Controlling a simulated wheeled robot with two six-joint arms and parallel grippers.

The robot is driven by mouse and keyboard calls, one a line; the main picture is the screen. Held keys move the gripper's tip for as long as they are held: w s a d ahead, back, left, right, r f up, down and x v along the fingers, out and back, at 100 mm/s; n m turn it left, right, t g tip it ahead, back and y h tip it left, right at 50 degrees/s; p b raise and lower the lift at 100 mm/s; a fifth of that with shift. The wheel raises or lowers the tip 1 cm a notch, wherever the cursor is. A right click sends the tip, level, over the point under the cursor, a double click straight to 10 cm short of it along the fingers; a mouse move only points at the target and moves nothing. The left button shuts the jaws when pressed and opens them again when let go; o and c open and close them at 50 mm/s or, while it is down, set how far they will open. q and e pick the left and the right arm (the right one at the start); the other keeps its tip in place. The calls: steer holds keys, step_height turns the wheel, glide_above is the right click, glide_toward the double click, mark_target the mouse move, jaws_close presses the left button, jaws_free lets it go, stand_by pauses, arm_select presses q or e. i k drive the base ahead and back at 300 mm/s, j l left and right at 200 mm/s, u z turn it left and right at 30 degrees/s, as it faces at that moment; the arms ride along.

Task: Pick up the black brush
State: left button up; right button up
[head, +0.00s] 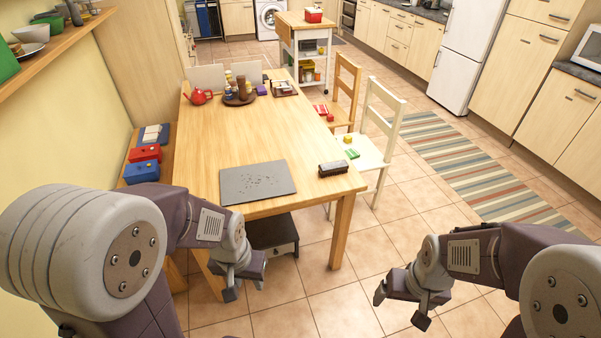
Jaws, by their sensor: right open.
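The black brush (333,169) lies on the wooden table (300,135), near its front right corner and to the right of a dark grey mat. It looks like a short dark block with a paler stripe along its side. My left gripper (245,289) is in front of the table's near edge, left of the brush; its fingers look apart and empty. My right gripper (400,307) is over the floor, to the right of and nearer than the brush; it is open and empty. Neither gripper touches the brush.
The speckled dark grey mat (257,182) lies near the table's front edge. A red teapot (198,96) and a round tray with bottles stand farther back. A white chair (372,150) and a wooden chair (345,90) stand along the right side. A dark-topped stool (272,232) is below the front edge.

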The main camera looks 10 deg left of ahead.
mark_target(336, 167)
steer(key=i+l+u, duration=0.25)
steer(key=u, duration=0.15)
steer(key=i+l+u, duration=0.6)
steer(key=l+u, duration=0.15)
steer(key=i+l+u, duration=0.2)
steer(key=l+u, duration=0.15)
steer(key=i+l+u, duration=0.1)
steer(key=l+u, duration=0.3)
steer(key=l, duration=0.2)
